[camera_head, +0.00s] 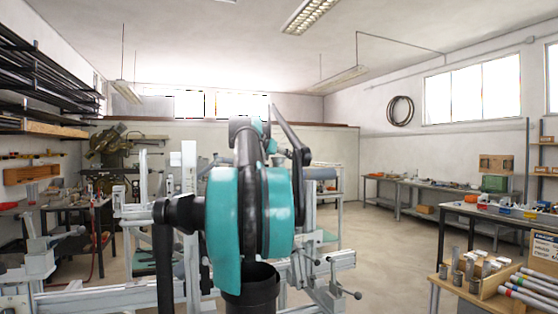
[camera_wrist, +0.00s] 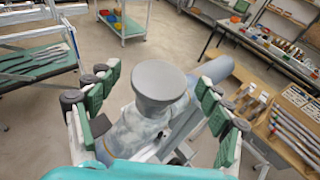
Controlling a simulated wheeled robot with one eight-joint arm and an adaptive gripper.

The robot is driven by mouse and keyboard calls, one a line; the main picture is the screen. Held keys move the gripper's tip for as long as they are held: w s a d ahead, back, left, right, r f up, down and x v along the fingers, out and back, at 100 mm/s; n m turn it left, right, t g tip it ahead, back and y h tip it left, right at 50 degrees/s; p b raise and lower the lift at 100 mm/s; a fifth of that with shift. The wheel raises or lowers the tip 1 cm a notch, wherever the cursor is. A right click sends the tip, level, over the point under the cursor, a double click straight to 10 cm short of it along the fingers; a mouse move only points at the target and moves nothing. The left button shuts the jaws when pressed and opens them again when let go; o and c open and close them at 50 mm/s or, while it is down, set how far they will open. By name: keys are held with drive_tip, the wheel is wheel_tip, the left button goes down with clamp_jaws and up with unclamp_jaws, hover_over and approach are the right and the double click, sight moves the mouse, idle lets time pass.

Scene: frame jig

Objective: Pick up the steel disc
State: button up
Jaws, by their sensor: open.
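I cannot pick out the steel disc with certainty in either view. In the wrist view my gripper (camera_wrist: 157,82) is open, its green-padded fingers spread to left and right. A grey, round, flat-topped piece (camera_wrist: 160,76) with a tapering neck shows between the fingers. No finger visibly touches it, and I cannot tell its distance or whether it is the disc. In the head view my teal and black arm stands in the middle and hides part of the frame jig (camera_head: 95,298) behind it.
A workbench (camera_head: 478,210) with coloured items stands at the right. Below it a wooden table (camera_head: 452,292) holds tubes and metal pieces. A dark table (camera_wrist: 32,83) with long metal parts is at the left of the wrist view. Open floor (camera_head: 388,245) lies right of the jig.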

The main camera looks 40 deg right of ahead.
drive_tip(key=shift+c, duration=0.6)
drive_tip(key=c, duration=1.4)
